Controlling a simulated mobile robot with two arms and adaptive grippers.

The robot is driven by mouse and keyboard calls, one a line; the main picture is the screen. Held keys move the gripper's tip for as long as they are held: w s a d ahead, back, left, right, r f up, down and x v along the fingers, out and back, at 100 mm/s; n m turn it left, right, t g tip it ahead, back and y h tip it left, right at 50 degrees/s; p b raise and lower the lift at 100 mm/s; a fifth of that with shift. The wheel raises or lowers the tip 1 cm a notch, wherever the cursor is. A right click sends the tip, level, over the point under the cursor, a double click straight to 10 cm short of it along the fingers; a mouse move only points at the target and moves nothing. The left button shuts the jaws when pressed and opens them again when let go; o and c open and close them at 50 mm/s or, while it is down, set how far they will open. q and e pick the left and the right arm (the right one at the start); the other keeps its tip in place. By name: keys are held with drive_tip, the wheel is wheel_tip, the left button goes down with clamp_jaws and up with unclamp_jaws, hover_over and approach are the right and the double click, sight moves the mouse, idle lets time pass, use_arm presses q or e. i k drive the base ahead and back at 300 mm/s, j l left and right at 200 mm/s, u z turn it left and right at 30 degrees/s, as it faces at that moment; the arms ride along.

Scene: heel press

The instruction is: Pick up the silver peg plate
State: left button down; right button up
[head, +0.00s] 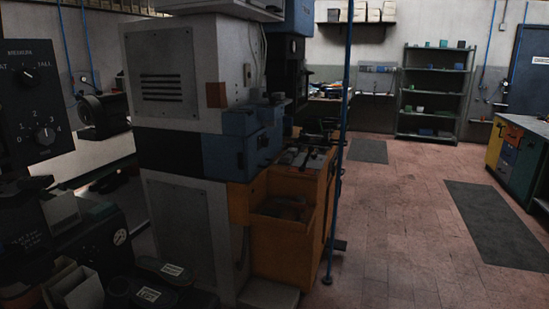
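I cannot make out a silver peg plate in the head view. Neither of my grippers shows in it. A tall grey, blue and orange machine (185,225) fills the left middle. Its orange side has an open tray (283,220) with something dark and brownish in it, too dim to name. Small dark metal parts lie on the ledge above this tray, too small to tell apart.
A thin blue post (343,140) rises right of the machine. Shelves (436,92) and a drawer cabinet (510,150) stand farther back.

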sight(8, 189)
drive_tip(key=i+j+u, duration=0.1)
drive_tip(key=u, duration=1.25)
drive_tip(key=j+u, duration=0.3)
drive_tip(key=l, duration=0.1)
